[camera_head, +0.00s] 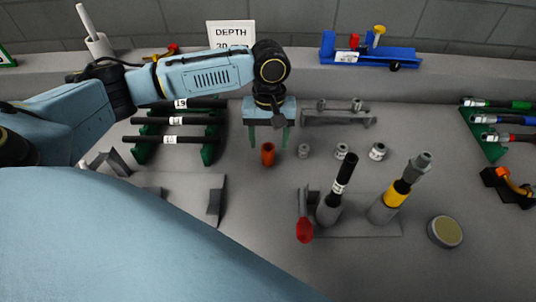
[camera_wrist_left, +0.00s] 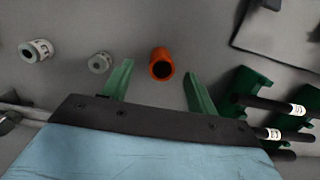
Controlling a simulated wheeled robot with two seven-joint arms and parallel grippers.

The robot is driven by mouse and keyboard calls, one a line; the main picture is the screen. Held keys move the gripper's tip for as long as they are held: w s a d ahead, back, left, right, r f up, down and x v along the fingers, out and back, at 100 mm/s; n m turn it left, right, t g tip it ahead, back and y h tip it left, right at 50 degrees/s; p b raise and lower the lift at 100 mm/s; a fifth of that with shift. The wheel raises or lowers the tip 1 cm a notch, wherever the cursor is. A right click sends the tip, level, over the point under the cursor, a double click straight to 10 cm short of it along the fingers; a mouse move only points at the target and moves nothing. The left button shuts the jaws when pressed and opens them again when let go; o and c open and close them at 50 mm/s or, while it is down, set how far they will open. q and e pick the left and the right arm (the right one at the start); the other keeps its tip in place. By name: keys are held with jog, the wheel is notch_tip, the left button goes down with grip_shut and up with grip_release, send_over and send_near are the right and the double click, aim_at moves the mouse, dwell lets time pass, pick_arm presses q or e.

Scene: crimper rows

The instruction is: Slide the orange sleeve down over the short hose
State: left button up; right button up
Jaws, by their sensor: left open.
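The orange sleeve (camera_head: 268,154) stands upright on the bench, its open end up. It also shows in the left wrist view (camera_wrist_left: 161,62), between and just beyond the fingertips. My left gripper (camera_head: 268,140) is open and empty, its green fingers (camera_wrist_left: 157,74) apart, above and behind the sleeve. I see no contact. A black hose with a white label (camera_head: 343,173) stands tilted in a grey holder at the centre right. Beside it, another upright piece has a yellow band (camera_head: 396,193) and a grey fitting on top. Which one is the short hose I cannot tell for sure. My right gripper is not in view.
Several grey fittings (camera_head: 377,152) stand right of the sleeve. A red-ended tool (camera_head: 304,230) is beside the left holder, and a round tin (camera_head: 445,231) stands at right. Labelled black hoses (camera_head: 176,121) lie on green racks (camera_head: 208,154). A blue fixture (camera_head: 370,54) sits on the back ledge.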

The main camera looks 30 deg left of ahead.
aim_at(268, 153)
pick_arm(q)
jog(key=f, duration=0.1)
jog(key=f+b, duration=0.1)
jog(key=f, duration=0.2)
jog(key=shift+s+d+f, duration=0.1)
jog(key=shift+s+f, duration=0.2)
jog(key=shift+s, duration=0.1)
jog(key=shift+f, duration=0.2)
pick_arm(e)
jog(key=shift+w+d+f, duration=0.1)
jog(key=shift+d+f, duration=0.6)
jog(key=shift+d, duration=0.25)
pick_arm(q)
jog(key=shift+r, duration=0.1)
jog(key=shift+c, duration=1)
jog(key=c, duration=0.7)
jog(key=shift+c, duration=0.8)
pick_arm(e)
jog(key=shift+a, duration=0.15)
